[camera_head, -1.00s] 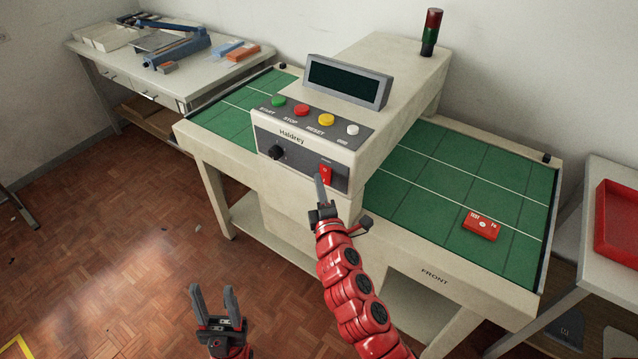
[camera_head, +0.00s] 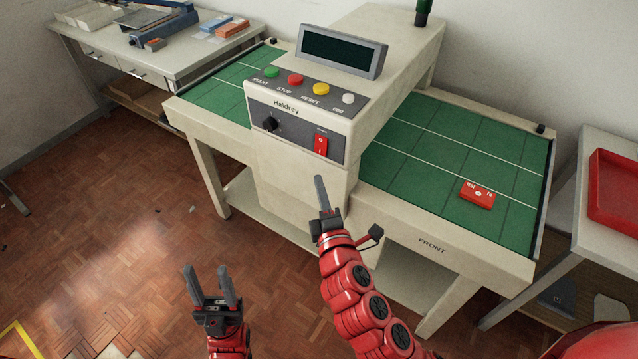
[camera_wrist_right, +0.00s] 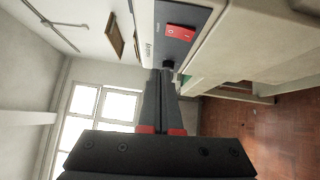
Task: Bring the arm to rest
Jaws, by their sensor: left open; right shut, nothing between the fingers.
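My right arm reaches up from the bottom of the head view, and its gripper (camera_head: 321,192) is shut and empty. It is in front of the machine (camera_head: 310,175), below the red power switch (camera_head: 321,145), and looks apart from it. In the right wrist view the shut fingers (camera_wrist_right: 163,95) point toward the panel, with the red switch (camera_wrist_right: 180,32) above their tips. My left gripper (camera_head: 210,288) is open and empty over the floor at the lower left of the head view.
The green table (camera_head: 430,150) carries a red test block (camera_head: 477,194) on the right. A side table with a red tray (camera_head: 615,190) stands at far right. A bench (camera_head: 190,60) with tools stands at back left.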

